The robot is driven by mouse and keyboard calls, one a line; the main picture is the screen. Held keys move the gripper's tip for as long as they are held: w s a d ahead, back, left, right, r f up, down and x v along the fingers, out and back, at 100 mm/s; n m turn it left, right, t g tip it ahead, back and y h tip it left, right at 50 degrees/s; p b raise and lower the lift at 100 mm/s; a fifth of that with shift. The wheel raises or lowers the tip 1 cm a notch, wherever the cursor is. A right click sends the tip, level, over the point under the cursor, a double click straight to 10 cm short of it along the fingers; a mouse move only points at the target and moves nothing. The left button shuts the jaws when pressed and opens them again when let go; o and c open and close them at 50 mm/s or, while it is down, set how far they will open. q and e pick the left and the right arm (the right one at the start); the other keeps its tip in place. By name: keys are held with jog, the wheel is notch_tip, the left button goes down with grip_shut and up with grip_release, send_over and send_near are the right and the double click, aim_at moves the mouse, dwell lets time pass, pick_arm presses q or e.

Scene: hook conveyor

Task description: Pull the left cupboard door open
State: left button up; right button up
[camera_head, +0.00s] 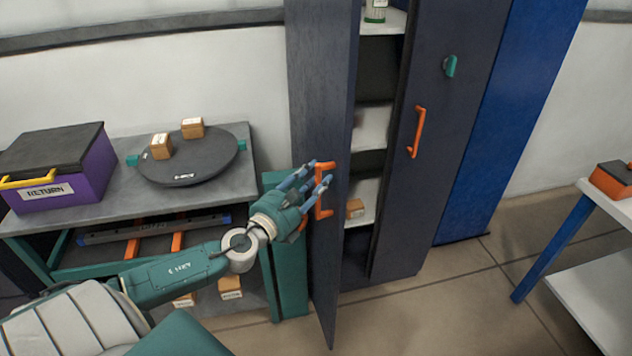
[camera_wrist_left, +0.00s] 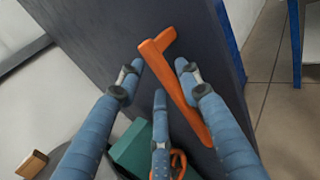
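The left cupboard door (camera_head: 318,100) is dark grey and stands swung outward, with shelves showing in the gap beside it. Its orange handle (camera_head: 325,212) is on the door's face; it also shows in the left wrist view (camera_wrist_left: 178,80), running slantwise between the fingers. My left gripper (camera_head: 322,177) is at the handle, with its blue fingers spread around it. The fingers look apart and not closed on the bar; I cannot tell whether any finger touches it. The door also fills the middle of the left wrist view (camera_wrist_left: 95,35). My right gripper is not in view.
The right cupboard door (camera_head: 440,150) has an orange handle and looks shut. Left of the cupboard, a grey table (camera_head: 90,215) holds a purple box (camera_head: 85,175) and a dark round plate (camera_head: 200,160) with two small boxes. A white table (camera_head: 600,290) stands at right; floor between is clear.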

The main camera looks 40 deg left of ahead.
pick_arm(q)
jog(key=s, duration=1.1)
jog(key=shift+s+d+f, duration=0.25)
jog(key=shift+s, duration=0.15)
